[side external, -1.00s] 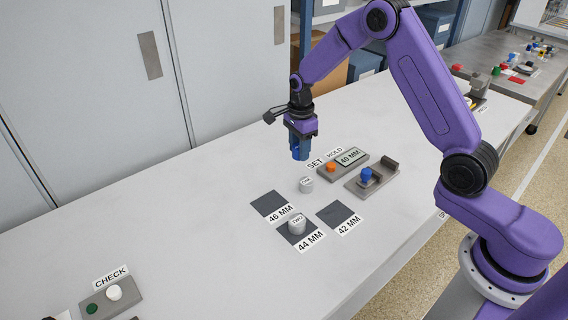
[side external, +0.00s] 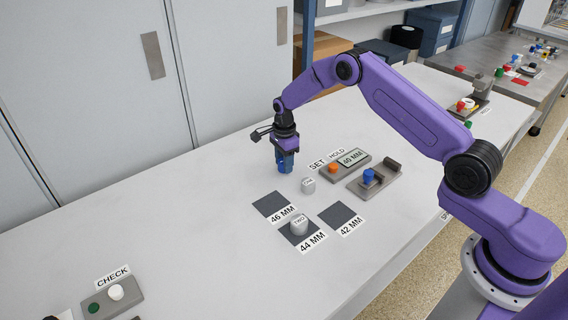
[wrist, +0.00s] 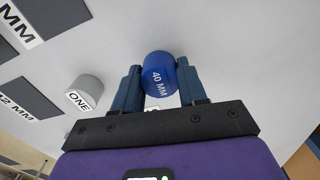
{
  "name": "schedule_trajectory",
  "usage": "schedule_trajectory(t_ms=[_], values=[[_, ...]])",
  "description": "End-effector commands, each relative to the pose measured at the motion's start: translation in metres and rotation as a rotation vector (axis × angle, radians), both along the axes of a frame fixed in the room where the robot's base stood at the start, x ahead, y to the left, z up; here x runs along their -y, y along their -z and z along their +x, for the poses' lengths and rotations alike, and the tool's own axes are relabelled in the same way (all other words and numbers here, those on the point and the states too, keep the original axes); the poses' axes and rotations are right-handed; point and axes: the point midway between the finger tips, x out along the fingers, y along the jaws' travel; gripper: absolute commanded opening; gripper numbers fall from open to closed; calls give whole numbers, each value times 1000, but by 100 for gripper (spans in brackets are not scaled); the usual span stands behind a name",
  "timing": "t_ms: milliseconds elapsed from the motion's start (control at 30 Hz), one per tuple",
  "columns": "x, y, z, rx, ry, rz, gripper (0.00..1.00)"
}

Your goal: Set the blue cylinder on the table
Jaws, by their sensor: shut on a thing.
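The blue cylinder (wrist: 158,75) is marked 40 MM and sits between the two fingers in the wrist view. My gripper (side external: 286,167) is shut on it, pointing down over the table (side external: 190,215). In the side view the fingers hide most of the cylinder. I cannot tell whether the cylinder touches the table.
The white cylinder TWO (side external: 299,224) stands on the 44 MM pad. The 46 MM pad (side external: 270,205) and 42 MM pad (side external: 341,215) are empty. A grey device (side external: 374,179) with a blue knob is at right. The table's left is clear up to the CHECK box (side external: 112,296).

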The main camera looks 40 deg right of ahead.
Motion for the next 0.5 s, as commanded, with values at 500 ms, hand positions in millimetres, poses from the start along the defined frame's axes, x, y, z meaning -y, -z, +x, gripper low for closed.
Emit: schedule_trajectory(t_ms=[500], values=[[0, 11, 0, 1, -1, 0, 45]])
